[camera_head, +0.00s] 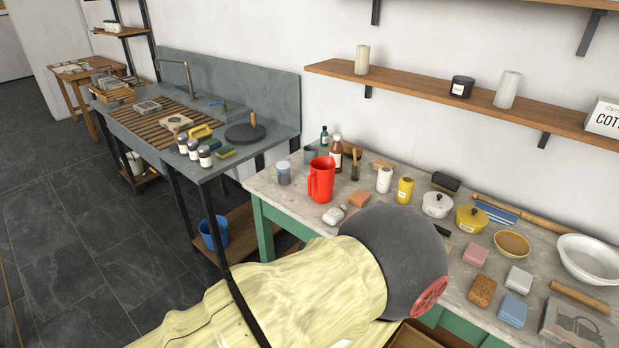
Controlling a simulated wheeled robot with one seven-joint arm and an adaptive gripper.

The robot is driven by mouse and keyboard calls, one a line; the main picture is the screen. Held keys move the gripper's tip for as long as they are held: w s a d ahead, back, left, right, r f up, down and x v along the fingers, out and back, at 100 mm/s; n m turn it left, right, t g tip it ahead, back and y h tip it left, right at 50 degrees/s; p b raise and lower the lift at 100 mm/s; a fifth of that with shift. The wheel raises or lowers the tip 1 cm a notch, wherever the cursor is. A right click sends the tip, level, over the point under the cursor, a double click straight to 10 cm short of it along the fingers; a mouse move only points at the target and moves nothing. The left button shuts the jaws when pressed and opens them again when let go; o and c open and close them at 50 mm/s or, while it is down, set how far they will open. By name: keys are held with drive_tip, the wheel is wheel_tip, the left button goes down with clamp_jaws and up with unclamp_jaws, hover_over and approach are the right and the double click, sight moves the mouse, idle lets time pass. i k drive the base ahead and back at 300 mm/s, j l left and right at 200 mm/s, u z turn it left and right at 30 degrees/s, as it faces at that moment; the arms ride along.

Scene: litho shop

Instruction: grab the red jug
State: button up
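The red jug (321,181) stands upright on the grey-topped table (262,187), near its left end. Its handle seems to be on the left side. A clear jar (284,173) stands to its left, and a grey cup (310,154) is just behind it. A brown bottle (336,153) stands behind it to the right. A reddish-brown block (359,199) and a small white item (334,215) lie in front of it. My gripper does not show in this view.
A white bottle (384,180), a yellow bottle (404,190), lidded pots (437,204) and several blocks cover the table to the right. A wall shelf (430,93) hangs above. A sink bench (270,138) adjoins on the left. A large foreground form hides part of the table's front.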

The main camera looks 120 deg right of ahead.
sight(320, 180)
drive_tip(key=z, duration=4.15)
